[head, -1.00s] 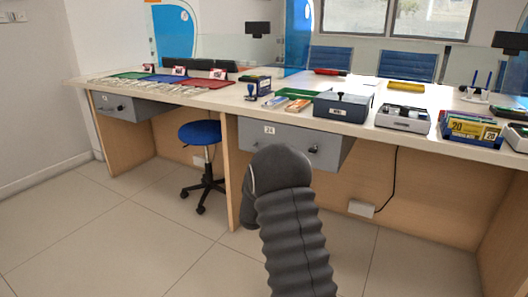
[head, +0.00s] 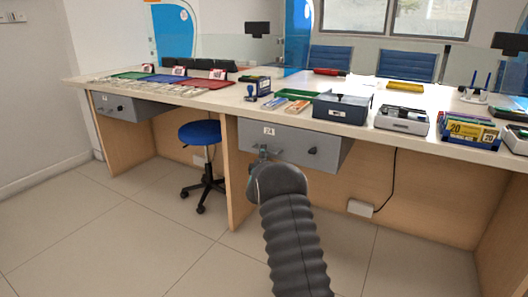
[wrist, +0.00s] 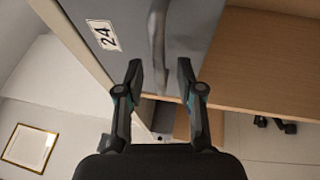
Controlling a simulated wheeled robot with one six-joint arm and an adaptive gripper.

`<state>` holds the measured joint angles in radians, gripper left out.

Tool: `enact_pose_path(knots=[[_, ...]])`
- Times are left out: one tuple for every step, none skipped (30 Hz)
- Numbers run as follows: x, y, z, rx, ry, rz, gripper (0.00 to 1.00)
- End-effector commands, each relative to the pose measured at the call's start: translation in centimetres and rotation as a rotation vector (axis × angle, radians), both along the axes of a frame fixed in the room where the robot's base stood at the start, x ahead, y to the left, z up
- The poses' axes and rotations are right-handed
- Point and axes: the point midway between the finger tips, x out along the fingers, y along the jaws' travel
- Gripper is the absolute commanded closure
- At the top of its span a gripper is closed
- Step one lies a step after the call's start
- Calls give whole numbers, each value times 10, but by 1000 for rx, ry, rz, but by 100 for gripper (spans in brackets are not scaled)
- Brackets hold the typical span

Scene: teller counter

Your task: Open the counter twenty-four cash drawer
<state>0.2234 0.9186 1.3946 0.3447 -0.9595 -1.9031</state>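The cash drawer (head: 295,143) marked 24 is a grey metal box under the counter, with its front looking shut. Its white 24 label (head: 269,131) also shows in the wrist view (wrist: 103,35). A round dark lock or knob (head: 313,150) is on the front's right side. In the wrist view a grey bar handle (wrist: 157,45) on the drawer front reaches down between my fingers. My gripper (wrist: 160,77) is open, its two fingertips on either side of the handle with a gap showing. In the head view my gripper (head: 264,153) is in front of the drawer's left part.
Another grey drawer (head: 120,107) is under the counter at far left. A blue stool (head: 201,133) stands left of the wooden panel (head: 234,185). A dark cash box (head: 343,106) and trays sit on the counter. The floor in front is clear.

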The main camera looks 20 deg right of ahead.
Motion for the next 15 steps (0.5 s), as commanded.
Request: enact_pose_path(knots=[[4, -3, 2, 0, -2, -1, 63], [6, -4, 2, 0, -1, -1, 63], [9, -5, 2, 0, -1, -1, 63], [10, -6, 2, 1, 0, 0, 63], [11, -6, 2, 1, 0, 0, 63], [12, -7, 2, 0, 0, 0, 63], [13, -7, 3, 1, 0, 0, 63], [14, -8, 3, 0, -1, 0, 63], [14, -8, 3, 0, -1, 0, 63], [14, -8, 3, 0, -1, 0, 63], [14, -8, 3, 0, -1, 0, 63], [14, -8, 3, 0, -1, 0, 63], [14, -8, 3, 0, -1, 0, 63], [14, -8, 3, 0, -1, 0, 63], [14, -8, 3, 0, -1, 0, 63]])
